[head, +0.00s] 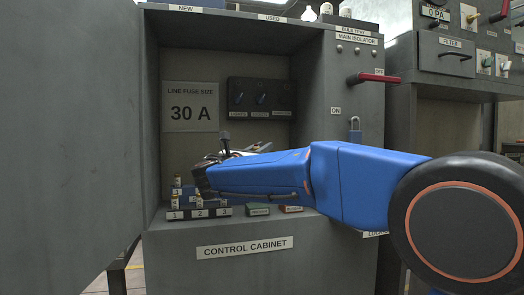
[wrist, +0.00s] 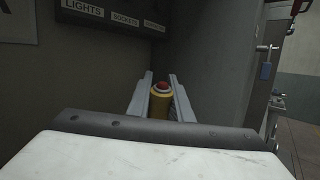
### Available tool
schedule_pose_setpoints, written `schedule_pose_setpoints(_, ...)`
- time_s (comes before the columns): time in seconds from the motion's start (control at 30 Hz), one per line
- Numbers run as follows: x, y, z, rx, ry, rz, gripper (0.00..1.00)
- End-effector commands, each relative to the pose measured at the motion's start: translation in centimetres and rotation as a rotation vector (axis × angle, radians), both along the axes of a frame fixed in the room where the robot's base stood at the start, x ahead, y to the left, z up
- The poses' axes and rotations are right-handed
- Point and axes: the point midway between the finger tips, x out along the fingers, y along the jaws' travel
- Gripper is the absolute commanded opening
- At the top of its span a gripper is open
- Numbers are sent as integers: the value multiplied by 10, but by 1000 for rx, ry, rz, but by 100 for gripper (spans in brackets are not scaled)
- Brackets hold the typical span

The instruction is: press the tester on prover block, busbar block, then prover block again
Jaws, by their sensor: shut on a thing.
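The tester (wrist: 160,103), a yellow cylinder with a red tip, stands between the two grey fingers of my gripper (wrist: 161,98) in the wrist view, and they are shut on it. In the head view my gripper (head: 204,178) is inside the cabinet, above the numbered fuse holders; the tester cannot be made out there. My gripper appears apart from both.
The fuse holders (head: 199,212), marked 1, 2, 3, carry several fuses. A switch panel (head: 262,98) is on the back wall. A red isolator handle (head: 378,78) and a padlock (head: 355,124) are at the right. The open cabinet door (head: 70,140) fills the left.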

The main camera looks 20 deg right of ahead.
Motion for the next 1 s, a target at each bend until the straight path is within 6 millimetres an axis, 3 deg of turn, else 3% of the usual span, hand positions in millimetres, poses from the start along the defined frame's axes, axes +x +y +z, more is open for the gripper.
schedule_pose_setpoints(0.17,0,0,-6,0,0,-1,0)
schedule_pose_setpoints(0.7,0,0,-52,0,1,0,0)
schedule_pose_setpoints(1.0,0,0,-60,0,0,-1,0)
